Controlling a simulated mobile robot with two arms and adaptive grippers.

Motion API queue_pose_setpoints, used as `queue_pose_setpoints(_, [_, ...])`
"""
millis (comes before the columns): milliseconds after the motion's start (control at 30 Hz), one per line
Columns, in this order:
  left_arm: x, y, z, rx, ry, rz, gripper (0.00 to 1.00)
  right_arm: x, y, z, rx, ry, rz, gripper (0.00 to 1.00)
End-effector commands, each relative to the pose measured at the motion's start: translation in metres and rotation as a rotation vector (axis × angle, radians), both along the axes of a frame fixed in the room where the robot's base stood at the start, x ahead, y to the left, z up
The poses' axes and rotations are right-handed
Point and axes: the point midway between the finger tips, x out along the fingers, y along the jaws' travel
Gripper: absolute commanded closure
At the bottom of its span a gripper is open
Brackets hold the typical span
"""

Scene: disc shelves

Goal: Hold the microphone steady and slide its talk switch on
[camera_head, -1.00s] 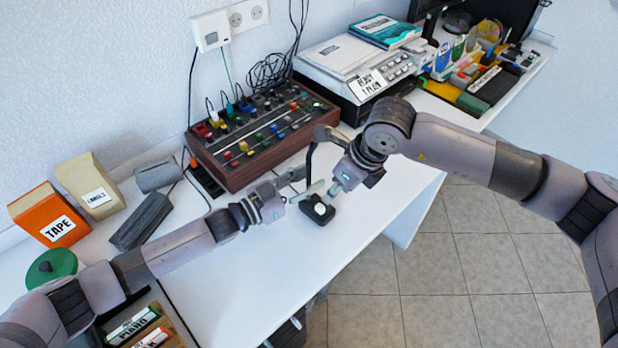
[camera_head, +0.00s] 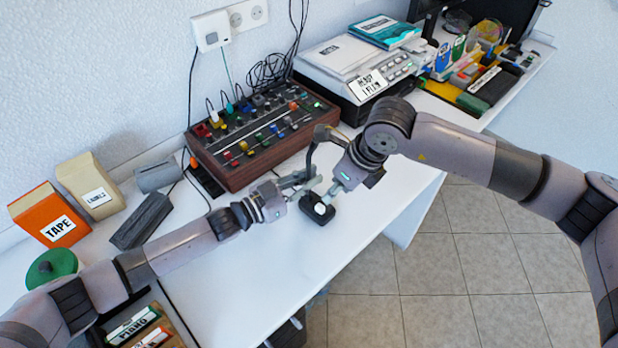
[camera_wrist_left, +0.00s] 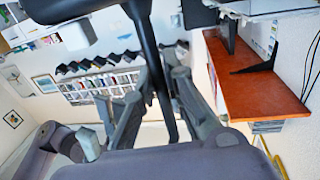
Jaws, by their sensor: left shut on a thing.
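The desk microphone has a black base (camera_head: 312,214) on the white table, with a pale knob-like part on top of the base. Its thin dark neck rises and bends over towards my right arm. My left gripper (camera_head: 307,184) reaches in from the left and is shut on the neck just above the base. In the left wrist view the dark neck (camera_wrist_left: 153,55) runs between the fingers of the left gripper (camera_wrist_left: 160,88). My right gripper (camera_head: 333,190) points down close over the base; its fingertips are small and partly overlap it, so their opening and the talk switch are unclear.
A mixer (camera_head: 258,138) with wooden sides stands behind the microphone. A white machine (camera_head: 370,70) is farther right. The orange tape box (camera_head: 48,215), beige labels box (camera_head: 88,187) and grey blocks (camera_head: 141,221) stand at left. The table's front edge is close; the front strip is clear.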

Motion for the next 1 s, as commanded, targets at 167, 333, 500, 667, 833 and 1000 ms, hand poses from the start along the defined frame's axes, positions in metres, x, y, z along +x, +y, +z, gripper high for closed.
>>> queue_pose_setpoints(167, [0.0,0.0,0.0,0.0,0.0,0.0,1.0,0.0,0.0,0.0,0.0,0.0,0.0,0.67])
queue_pose_setpoints(333, [0.0,0.0,0.0,0.0,0.0,0.0,1.0,0.0,0.0,0.0,0.001,0.001,0.0,0.69])
queue_pose_setpoints(500, [0.0,0.0,0.0,0.0,0.0,0.0,1.0,-0.011,0.009,-0.009,0.052,0.057,0.009,0.81])
queue_pose_setpoints(667, [0.0,0.0,0.0,0.0,0.0,0.0,1.0,-0.042,0.034,-0.028,0.227,0.22,0.018,0.91])
queue_pose_setpoints(833, [0.0,0.0,0.0,0.001,0.001,0.001,1.0,-0.075,0.06,-0.039,0.504,0.42,-0.014,1.0])
queue_pose_setpoints(1000, [0.0,0.0,0.0,0.001,0.001,0.001,1.0,-0.09,0.069,-0.043,0.789,0.573,-0.109,1.0])
